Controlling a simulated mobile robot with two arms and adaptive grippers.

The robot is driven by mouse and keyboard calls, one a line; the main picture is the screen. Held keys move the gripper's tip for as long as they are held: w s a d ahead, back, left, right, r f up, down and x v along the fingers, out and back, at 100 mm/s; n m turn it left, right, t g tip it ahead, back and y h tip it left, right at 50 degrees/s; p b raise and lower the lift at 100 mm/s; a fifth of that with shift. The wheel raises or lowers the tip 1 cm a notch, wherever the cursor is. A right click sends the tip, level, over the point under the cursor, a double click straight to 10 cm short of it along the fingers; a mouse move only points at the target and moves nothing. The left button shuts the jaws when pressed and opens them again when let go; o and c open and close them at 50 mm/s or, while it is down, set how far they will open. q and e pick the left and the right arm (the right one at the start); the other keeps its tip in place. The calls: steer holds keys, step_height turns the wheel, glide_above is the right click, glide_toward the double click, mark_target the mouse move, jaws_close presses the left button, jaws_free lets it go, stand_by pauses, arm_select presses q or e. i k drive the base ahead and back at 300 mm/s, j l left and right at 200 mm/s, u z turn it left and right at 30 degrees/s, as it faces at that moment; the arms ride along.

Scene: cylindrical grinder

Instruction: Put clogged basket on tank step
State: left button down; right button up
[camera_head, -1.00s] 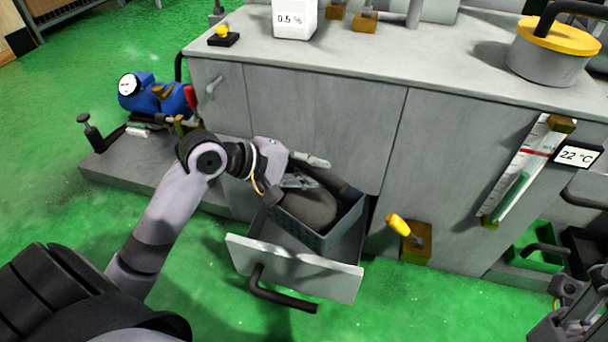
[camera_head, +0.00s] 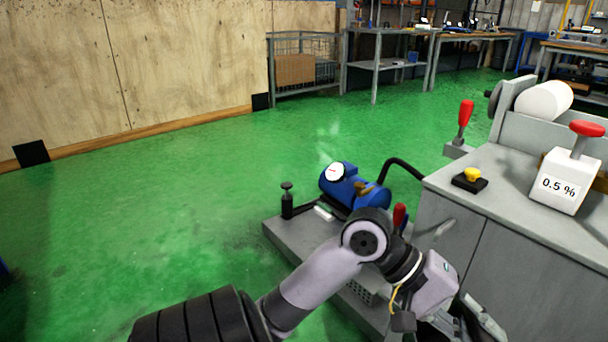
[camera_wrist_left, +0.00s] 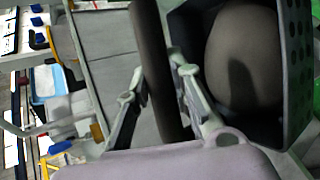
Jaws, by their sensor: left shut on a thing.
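My left gripper (camera_head: 470,318) is at the lower right of the head view, beside the grey cabinet. In the left wrist view its two fingers (camera_wrist_left: 158,80) are on both sides of a dark bar, the handle (camera_wrist_left: 150,35) of the clogged basket. The basket (camera_wrist_left: 296,60) has a dark perforated wall, and a rounded brown-grey mass (camera_wrist_left: 243,55) fills it. In the head view the basket is not clearly seen. The tank step (camera_head: 310,262) is a low grey platform left of the cabinet, partly hidden by my arm. My right gripper is not in view.
A blue pump (camera_head: 350,190) with a gauge and a black hand-pump-like post (camera_head: 287,202) stand on the step's far part. A grey perforated part (camera_head: 362,291) shows by my arm; I cannot tell what it belongs to. Green floor (camera_head: 200,200) left of the step is clear.

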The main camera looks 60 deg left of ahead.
mark_target(312, 238)
steer(key=j+u, duration=0.25)
steer(key=j, duration=2)
steer(key=i+j+u, duration=0.1)
steer(key=i+j, duration=0.2)
steer(key=j, duration=0.25)
steer(key=i+j, duration=0.3)
steer(key=j, duration=0.2)
steer(key=i+j+u, duration=0.15)
steer(key=i+j, duration=0.2)
steer(key=j, duration=0.15)
